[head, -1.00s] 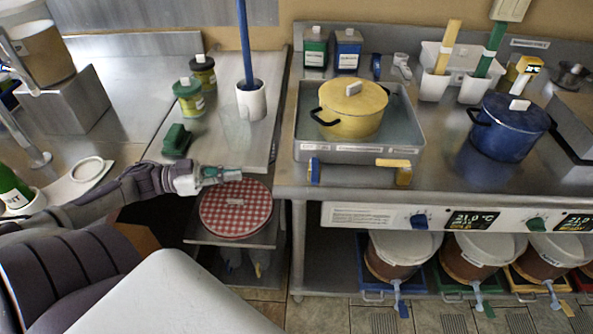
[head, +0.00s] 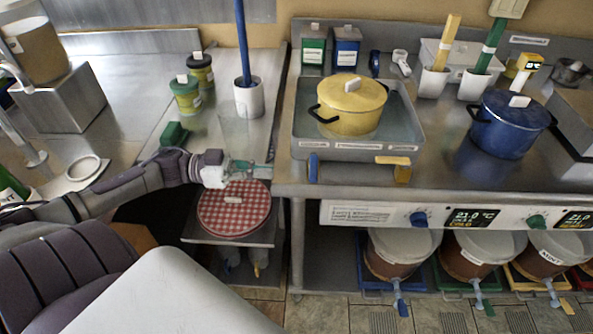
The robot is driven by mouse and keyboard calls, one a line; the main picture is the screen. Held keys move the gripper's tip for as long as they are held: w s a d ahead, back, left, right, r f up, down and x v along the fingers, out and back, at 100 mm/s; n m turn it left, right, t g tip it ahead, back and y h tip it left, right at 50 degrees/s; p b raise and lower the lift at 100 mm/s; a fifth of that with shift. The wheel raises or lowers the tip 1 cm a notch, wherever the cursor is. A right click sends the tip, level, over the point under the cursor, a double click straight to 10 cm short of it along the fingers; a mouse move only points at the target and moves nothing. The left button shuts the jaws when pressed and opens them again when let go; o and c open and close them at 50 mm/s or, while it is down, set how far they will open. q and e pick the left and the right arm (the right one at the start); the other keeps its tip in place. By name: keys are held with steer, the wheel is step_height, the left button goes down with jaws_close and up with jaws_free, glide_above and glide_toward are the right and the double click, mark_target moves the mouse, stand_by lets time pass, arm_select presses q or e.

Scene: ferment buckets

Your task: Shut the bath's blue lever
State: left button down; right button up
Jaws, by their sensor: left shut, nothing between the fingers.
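The bath (head: 415,137) is a steel tub on the counter with a yellow lidded pot (head: 351,105) standing in it. Its blue lever (head: 313,168) is at the left of the front wall and points up and down. A yellow lever (head: 393,160) at the right of the same wall has its handle lying level. My left gripper (head: 268,168) is shut and empty. It is to the left of the blue lever, close to the counter's left edge, with a gap between them. My right gripper is not in view.
A round red checkered thing (head: 234,208) lies on a low shelf below my left gripper. A blue pot (head: 508,124) stands right of the bath. A white cup (head: 249,97) with a blue stick stands on the left bench. Knobs and displays line the counter front.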

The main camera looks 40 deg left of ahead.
mark_target(313, 168)
arm_select(q)
steer(key=x, duration=0.7)
steer(key=shift+w+d+p, duration=0.15)
steer(key=shift+d+p, duration=0.05)
steer(key=shift+p, duration=0.15)
